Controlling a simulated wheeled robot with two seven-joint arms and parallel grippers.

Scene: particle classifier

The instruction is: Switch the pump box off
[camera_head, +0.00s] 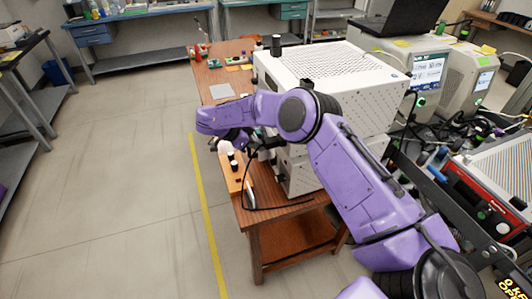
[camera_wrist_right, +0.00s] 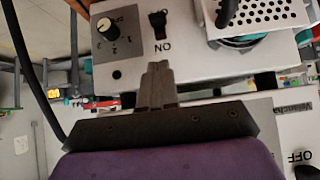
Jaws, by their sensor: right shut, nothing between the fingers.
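The pump box seems to be the pale box in the right wrist view, with a grey panel, a round knob (camera_wrist_right: 105,27) and a black toggle switch (camera_wrist_right: 158,22). Upside-down "ON" lettering sits below the switch; the lettering above it is partly hidden. My right gripper (camera_wrist_right: 158,68) is shut and empty, its fingertips just below the "ON" lettering and pointing toward the switch. I cannot tell whether it touches the panel. In the head view the right gripper (camera_head: 238,143) is small and partly hidden at the table's left side. My left gripper is not in view.
A large white perforated machine (camera_head: 325,65) stands on the wooden table (camera_head: 255,220) beside my right arm. A black cable (camera_head: 248,190) hangs near the gripper. Instruments and wires crowd the right side. The floor left of the yellow line (camera_head: 205,215) is clear.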

